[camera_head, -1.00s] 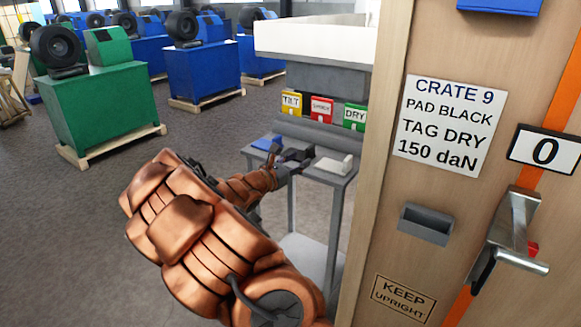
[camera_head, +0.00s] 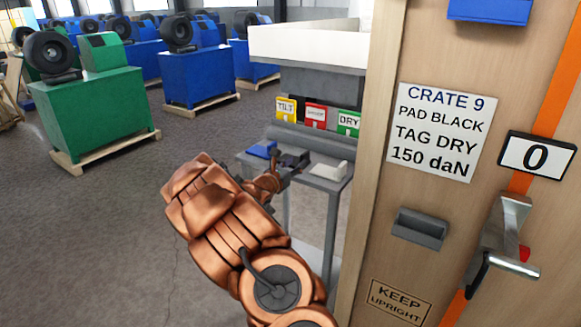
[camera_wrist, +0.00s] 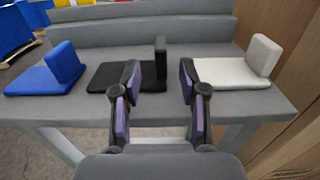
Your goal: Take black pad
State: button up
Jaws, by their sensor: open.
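The black pad (camera_wrist: 110,77) is L-shaped, with a flat base and an upright plate at its right end. It lies on the grey table (camera_wrist: 230,104) between a blue pad (camera_wrist: 45,79) and a white pad (camera_wrist: 228,72). My gripper (camera_wrist: 160,75) is open and empty, pointing at the black pad's right end. In the wrist view the upright plate shows between the two fingertips, and the left finger covers part of the base. I cannot tell how far the fingers are from the plate. In the head view my gripper (camera_head: 285,164) is small at the table, and the black pad is hard to make out.
Yellow, red and green tags (camera_head: 316,116) hang behind the table under a pale tray (camera_head: 310,45). A wooden crate panel (camera_head: 405,270) with a sign and a metal handle (camera_head: 503,245) stands close on the right. Green and blue machines stand at the left, with open floor before them.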

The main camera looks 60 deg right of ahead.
aim_at(301, 158)
jog(key=shift+w+d, duration=0.1)
jog(key=shift+d, duration=2.55)
grip_shut()
jog(key=shift+r, duration=0.1)
jog(key=shift+r+p, duration=1.05)
jog(key=shift+r, duration=1.4)
